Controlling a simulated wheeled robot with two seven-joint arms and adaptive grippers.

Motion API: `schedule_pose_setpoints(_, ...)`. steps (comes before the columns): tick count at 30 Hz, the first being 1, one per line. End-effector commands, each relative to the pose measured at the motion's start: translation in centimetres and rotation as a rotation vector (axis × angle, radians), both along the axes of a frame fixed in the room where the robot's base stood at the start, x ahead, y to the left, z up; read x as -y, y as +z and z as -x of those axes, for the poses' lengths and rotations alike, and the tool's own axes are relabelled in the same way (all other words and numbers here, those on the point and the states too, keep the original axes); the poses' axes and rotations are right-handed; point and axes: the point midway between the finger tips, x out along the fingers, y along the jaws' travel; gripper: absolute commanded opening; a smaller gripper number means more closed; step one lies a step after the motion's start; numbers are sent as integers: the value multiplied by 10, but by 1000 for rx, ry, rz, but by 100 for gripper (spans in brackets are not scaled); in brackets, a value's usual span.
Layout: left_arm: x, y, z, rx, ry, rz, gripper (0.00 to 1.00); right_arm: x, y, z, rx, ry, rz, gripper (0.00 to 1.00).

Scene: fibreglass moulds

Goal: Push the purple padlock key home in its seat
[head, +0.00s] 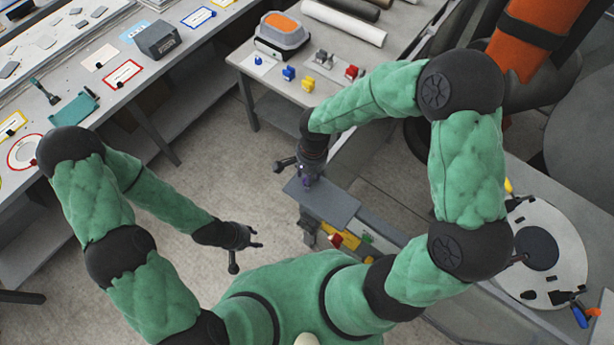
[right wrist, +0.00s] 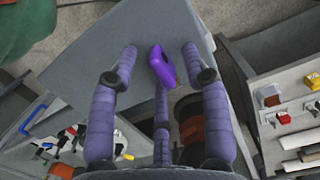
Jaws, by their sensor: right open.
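The purple padlock key (right wrist: 161,65) shows in the right wrist view over the grey plate (right wrist: 110,45), between the spread fingers of my right gripper (right wrist: 160,52). Side gaps show between it and the two outer fingers; I cannot tell whether the middle finger touches it. Its seat and lower end cannot be made out. In the head view my right gripper (head: 306,174) is above the near grey plate, with only a small purple patch showing. My left gripper (head: 245,248) hangs empty over the floor, fingers spread, away from the plate.
The table at the back holds small blue (head: 289,73), yellow (head: 308,84) and red (head: 351,71) pieces and an orange-topped grey box (head: 280,34). A round white disc (head: 565,240) lies on the right bench. Open floor (head: 220,130) lies between the benches.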

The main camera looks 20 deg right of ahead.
Motion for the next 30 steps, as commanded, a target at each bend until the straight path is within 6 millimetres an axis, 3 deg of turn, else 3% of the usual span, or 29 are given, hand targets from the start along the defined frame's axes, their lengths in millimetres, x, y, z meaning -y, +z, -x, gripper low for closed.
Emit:
schedule_pose_setpoints(11, 0, 0, 0, 0, 0, 0, 40, 0, -2, 0, 1, 0, -1, 48)
schedule_pose_setpoints(16, 0, 0, 0, 0, 0, 0, 40, 0, -2, 0, 1, 0, -1, 1)
schedule_pose_setpoints(30, 0, -1, 0, 0, 0, 0, 40, 0, 1, 0, 2, 0, 0, 0)
